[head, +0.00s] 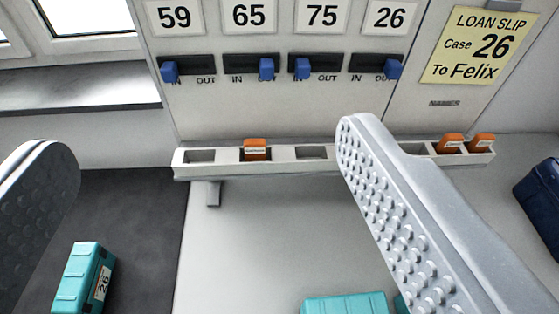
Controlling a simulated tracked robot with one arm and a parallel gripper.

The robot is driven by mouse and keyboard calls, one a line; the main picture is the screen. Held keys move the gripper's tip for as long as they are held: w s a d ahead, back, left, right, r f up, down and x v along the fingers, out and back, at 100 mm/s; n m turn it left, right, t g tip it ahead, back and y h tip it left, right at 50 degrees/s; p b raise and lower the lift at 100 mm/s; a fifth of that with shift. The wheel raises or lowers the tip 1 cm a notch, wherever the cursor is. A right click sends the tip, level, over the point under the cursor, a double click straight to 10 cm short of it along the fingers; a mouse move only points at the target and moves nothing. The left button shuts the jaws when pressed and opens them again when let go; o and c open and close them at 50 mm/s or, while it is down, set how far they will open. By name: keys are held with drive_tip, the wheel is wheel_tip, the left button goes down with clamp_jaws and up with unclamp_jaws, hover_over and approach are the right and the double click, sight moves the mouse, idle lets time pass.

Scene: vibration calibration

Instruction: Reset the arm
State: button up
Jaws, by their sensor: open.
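My gripper (205,150) is open and empty, its two grey fingers wide apart. The left finger is at the left edge; the studded right finger reaches from the lower right toward the rack. A teal case labelled 26 (84,278) lies on the dark area at lower left, beside the left finger. Another teal case (345,304) shows at the bottom edge, partly cut off. A bit of teal shows beside the right finger, mostly hidden. A yellow slip (478,46) reads "LOAN SLIP Case 26 To Felix".
A panel (270,110) bears numbers 59, 65, 75 and 26. Blue sliders sit left under 59 and 75, right under 65 and 26. A pale rack (277,168) holds orange tags (255,149); the right finger hides part of it. A dark blue box (541,198) stands right.

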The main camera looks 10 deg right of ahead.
drive_tip(key=shift+r, duration=0.1)
wheel_tip(320, 180, up, 6)
drive_tip(key=p, duration=0.6)
drive_tip(key=shift+r+p, duration=0.2)
drive_tip(key=shift+p, duration=0.2)
